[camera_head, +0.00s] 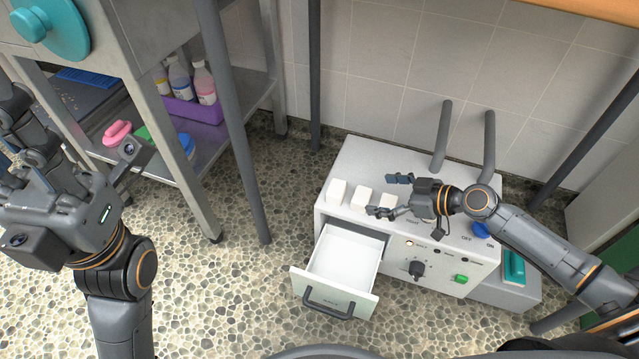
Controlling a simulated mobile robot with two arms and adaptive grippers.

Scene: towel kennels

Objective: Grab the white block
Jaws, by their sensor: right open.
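Three small white blocks stand in a row on top of a white cabinet: a left one (337,191), a middle one (361,197) and a right one (388,201). My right gripper (389,195) is open just above the cabinet top, pointing left. Its fingers are on the far and near sides of the right block, and the near finger partly hides it. I cannot tell whether they touch it. My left gripper (45,185) is at the left edge, far from the blocks, and its finger opening is unclear.
The white cabinet (345,160) has an open, empty drawer (340,262) in front, with a knob and buttons to its right. Two grey posts rise behind. At left, a metal shelf (215,135) holds bottles in a purple bin (193,110) and brushes. Pebbled floor lies between.

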